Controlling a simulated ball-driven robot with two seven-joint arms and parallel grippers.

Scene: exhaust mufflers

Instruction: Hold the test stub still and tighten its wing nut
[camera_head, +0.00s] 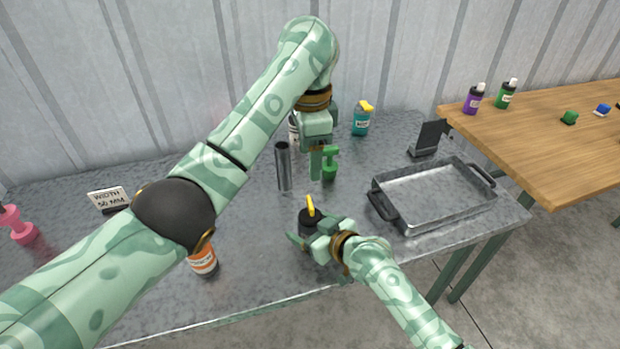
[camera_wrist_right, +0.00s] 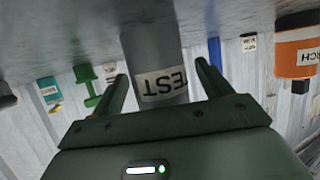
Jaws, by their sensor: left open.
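The test stub (camera_head: 308,221) is a dark upright cylinder near the front edge of the grey table, with a yellow piece (camera_head: 311,205), apparently its wing nut, on top. In the right wrist view the grey stub (camera_wrist_right: 155,55) carries a "TEST" label, seen upside down. My right gripper (camera_head: 308,238) is low at the stub; in its wrist view the fingers (camera_wrist_right: 162,72) stand either side with gaps showing. My left gripper (camera_head: 316,172) is open and empty, pointing down behind and above the stub, between a metal pipe and a green piece. The stub's lower part is hidden.
The metal pipe (camera_head: 284,167) stands upright near the green piece (camera_head: 331,163). A metal tray (camera_head: 440,222) lies at right. A teal bottle (camera_head: 361,121) stands at the back.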

